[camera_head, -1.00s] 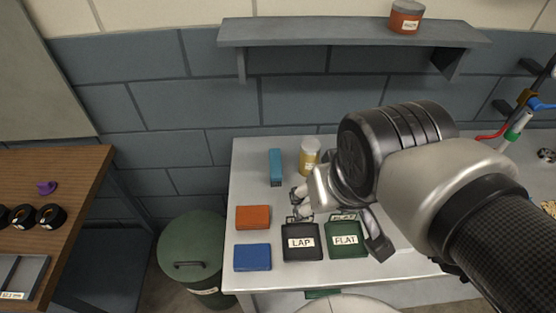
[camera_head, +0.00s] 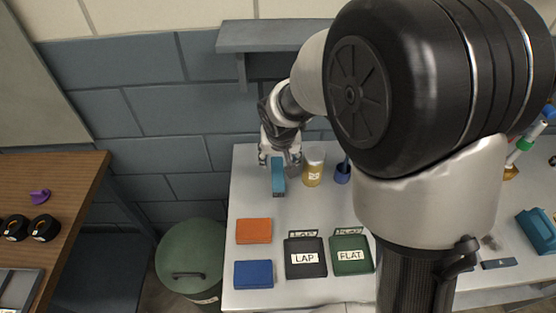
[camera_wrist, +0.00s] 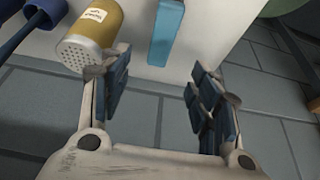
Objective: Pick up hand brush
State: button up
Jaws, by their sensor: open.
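A long teal-blue piece (camera_head: 278,179), which I take for the hand brush, is at the back left of the grey bench. I cannot make out bristles. My gripper (camera_head: 279,160) is at its far end, with the fingers spread to either side. In the wrist view the open fingers (camera_wrist: 160,85) have nothing between them. The blue piece (camera_wrist: 166,30) is beyond the fingertips, roughly in line with the gap, and seems apart from them.
A yellow shaker can (camera_head: 314,168) stands close right of the blue piece, with a blue cup (camera_head: 342,173) beyond. A shelf (camera_head: 260,37) hangs above.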

aim_at(278, 172)
jog(key=b+x, duration=0.2)
jog(key=x, duration=0.7)
jog(key=shift+f, duration=0.2)
jog(key=b+x, duration=0.1)
jog(key=x, duration=0.2)
jog(key=b+x, duration=0.1)
jog(key=x, duration=0.1)
jog(key=shift+s+a+f+b, duration=0.2)
jog(key=shift+s+f+b, duration=0.1)
jog(key=shift+s, duration=0.1)
jog(key=shift+r, duration=0.15)
jog(key=shift+c, duration=0.2)
jog(key=c, duration=1.2)
jog(key=shift+r, duration=0.1)
notch_tip(278, 172, up, 20)
jog(key=p, duration=0.6)
jog(key=shift+p, duration=0.35)
